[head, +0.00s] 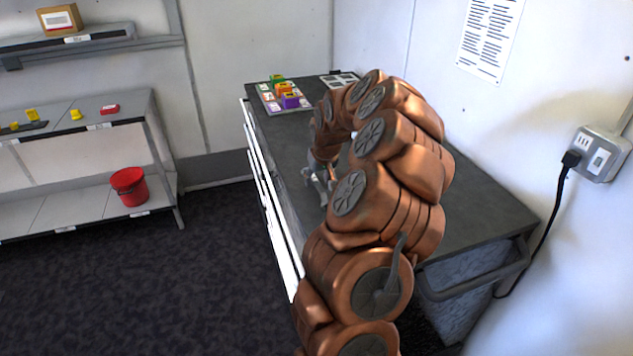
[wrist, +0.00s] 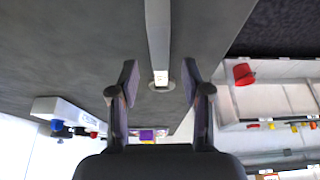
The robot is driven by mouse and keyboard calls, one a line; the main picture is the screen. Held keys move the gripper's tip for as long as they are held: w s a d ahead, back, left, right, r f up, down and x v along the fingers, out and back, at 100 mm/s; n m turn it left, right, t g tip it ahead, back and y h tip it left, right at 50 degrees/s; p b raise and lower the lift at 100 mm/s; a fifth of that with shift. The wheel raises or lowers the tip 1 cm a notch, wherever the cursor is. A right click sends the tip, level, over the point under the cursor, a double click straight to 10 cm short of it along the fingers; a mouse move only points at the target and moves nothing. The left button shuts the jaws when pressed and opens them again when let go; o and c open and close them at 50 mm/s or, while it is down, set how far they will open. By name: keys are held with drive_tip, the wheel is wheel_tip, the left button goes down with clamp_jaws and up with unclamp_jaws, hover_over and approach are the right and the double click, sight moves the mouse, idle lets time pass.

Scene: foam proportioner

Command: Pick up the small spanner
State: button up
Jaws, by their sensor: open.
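My gripper (wrist: 160,78) is open, its two dark fingers spread apart in the wrist view. Between the fingertips lies the end of a long flat grey bar (wrist: 158,35), which runs to the top edge of the picture. This end has a small white label and a rounded grey tip. It looks like the small spanner, though I cannot be sure. The fingers do not appear to touch it. In the head view my gripper (head: 318,180) is low over the dark worktop (head: 480,195), near its left edge. I cannot make out the spanner there; my arm covers much of the worktop.
A tray with green, orange and purple blocks (head: 285,97) stands at the worktop's far end. A wall socket (head: 597,158) with a black cable is at the right. Shelving (head: 110,125) with a red bucket (head: 129,187) stands at the left, across open floor.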

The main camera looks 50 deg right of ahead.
drive_tip(key=shift+x, duration=1.05)
drive_tip(key=shift+f, duration=0.25)
clamp_jaws()
